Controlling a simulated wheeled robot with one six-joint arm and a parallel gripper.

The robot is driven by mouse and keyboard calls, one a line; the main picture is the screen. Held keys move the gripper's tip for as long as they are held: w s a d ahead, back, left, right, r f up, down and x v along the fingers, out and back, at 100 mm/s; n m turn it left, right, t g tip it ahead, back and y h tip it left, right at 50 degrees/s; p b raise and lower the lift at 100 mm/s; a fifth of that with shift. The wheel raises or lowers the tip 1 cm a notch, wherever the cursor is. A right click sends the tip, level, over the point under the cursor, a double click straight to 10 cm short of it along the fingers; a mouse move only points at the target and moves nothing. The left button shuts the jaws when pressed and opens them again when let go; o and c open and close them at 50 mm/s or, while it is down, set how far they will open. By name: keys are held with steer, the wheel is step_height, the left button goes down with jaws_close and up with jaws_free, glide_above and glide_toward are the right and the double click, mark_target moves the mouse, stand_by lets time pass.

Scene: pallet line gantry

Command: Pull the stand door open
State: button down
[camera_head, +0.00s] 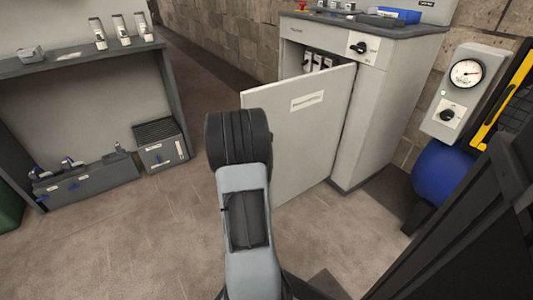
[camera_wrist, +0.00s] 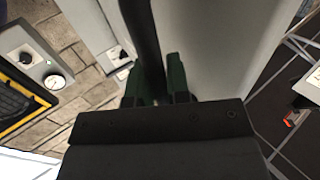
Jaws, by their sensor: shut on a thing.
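The stand (camera_head: 370,110) is a grey cabinet with a dark top at the upper middle right. Its pale door (camera_head: 310,130) stands partly open, swung out from the front, with several light items (camera_head: 318,62) showing inside above it. In the wrist view, my gripper (camera_wrist: 156,82) has its two green fingers on either side of a dark upright bar (camera_wrist: 143,30), shut on it. This bar looks like the door handle and runs beside a pale panel (camera_wrist: 205,45). In the head view my arm hides the gripper, the handle and the door's left edge.
A gauge box (camera_head: 466,90) and a blue tank (camera_head: 443,173) stand right of the stand. At left are a dark-topped bench (camera_head: 70,52), a grey bin (camera_head: 85,183) and a small vented box (camera_head: 160,150). The floor (camera_head: 120,240) before the door is clear.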

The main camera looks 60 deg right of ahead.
steer(key=shift+w+r, duration=0.1)
steer(key=shift+w, duration=0.05)
steer(key=c, duration=1.4)
jaws_free()
steer(key=shift+a, duration=0.15)
steer(key=o, duration=0.3)
steer(key=s+a+p, duration=0.2)
steer(key=a+p, duration=0.8)
steer(key=a, duration=0.3)
steer(key=shift+a+p, duration=0.25)
steer(key=shift+p, duration=0.05)
steer(key=shift+s, duration=0.1)
